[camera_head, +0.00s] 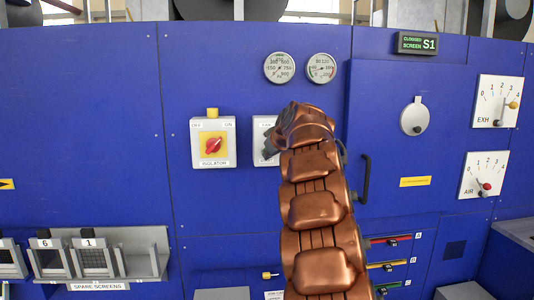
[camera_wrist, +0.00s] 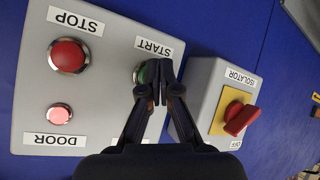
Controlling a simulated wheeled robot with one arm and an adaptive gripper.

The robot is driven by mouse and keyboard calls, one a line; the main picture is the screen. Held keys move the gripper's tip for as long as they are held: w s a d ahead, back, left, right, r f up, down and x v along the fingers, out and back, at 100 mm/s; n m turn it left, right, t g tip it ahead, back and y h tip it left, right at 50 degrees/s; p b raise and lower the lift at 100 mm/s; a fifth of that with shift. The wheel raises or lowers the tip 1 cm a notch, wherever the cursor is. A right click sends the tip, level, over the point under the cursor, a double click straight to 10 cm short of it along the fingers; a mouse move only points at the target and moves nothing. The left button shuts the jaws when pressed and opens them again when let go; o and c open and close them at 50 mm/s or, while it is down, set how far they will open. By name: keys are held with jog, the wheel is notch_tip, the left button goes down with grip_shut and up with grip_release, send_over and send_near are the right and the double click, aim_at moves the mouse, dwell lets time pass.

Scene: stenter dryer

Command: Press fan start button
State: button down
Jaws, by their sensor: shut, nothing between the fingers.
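The fan control box (camera_wrist: 100,85) fills the left of the wrist view, which shows it upside down. It carries a red STOP button (camera_wrist: 68,56), a lit red DOOR button (camera_wrist: 60,114) and a green START button (camera_wrist: 142,74). My gripper (camera_wrist: 158,68) is shut and empty, its fingertips over the right part of the START button and hiding much of it. I cannot tell whether the tips touch it. In the head view the same box (camera_head: 262,138) is mostly hidden behind my copper-coloured arm.
The isolator box (camera_head: 213,142) with its red rotary knob sits just left of the fan box; it is close beside my fingers in the wrist view (camera_wrist: 205,85). Two gauges (camera_head: 280,68) are above. A black door handle (camera_head: 364,178) is right of my arm. Spare screens (camera_head: 92,260) stand lower left.

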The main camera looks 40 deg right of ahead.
jog(key=shift+w+d, duration=0.2)
jog(key=shift+w, duration=0.05)
dwell(0.4)
jog(key=shift+s+a, duration=0.1)
dwell(0.3)
jog(key=shift+s+a+b, duration=0.5)
jog(key=shift+s+b, duration=0.15)
jog(key=shift+b, duration=0.25)
jog(key=s+a+b, duration=0.1)
jog(key=s+b, duration=0.1)
jog(key=s+a+b, duration=0.2)
dwell(0.4)
dwell(0.4)
